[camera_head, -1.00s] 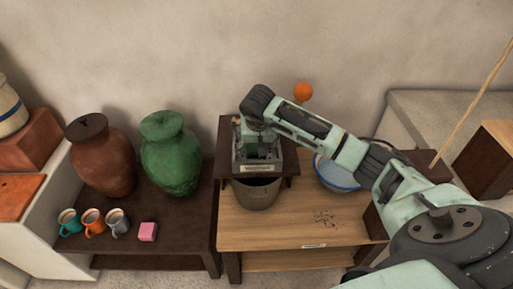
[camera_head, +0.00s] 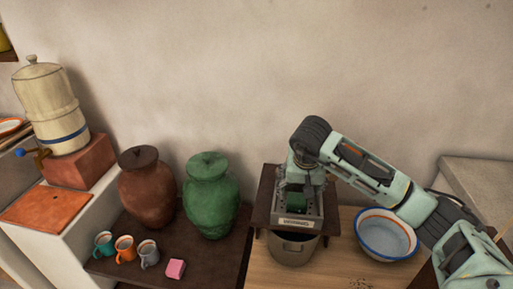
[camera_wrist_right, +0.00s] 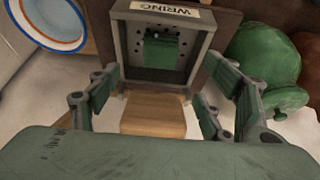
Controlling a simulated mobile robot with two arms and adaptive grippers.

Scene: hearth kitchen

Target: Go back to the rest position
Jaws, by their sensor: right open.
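My right gripper (camera_head: 305,178) is over the wringer box (camera_head: 313,218) on its dark stand, with its jaws open and empty. In the right wrist view, the open fingers of the right gripper (camera_wrist_right: 160,98) are spread apart. Beyond them is the grey box (camera_wrist_right: 119,45) with a "WRING" label and small holes. A green block (camera_wrist_right: 162,50) lies inside the box, apart from the fingers. The green block also shows in the head view (camera_head: 297,202). My left gripper is not in view.
A grey bucket (camera_head: 290,250) stands under the wringer. A white bowl with a blue rim (camera_head: 388,236) is to its right. A green jar (camera_head: 211,200), a brown jar (camera_head: 147,190), several mugs (camera_head: 124,248) and a pink block (camera_head: 175,268) stand on the left table.

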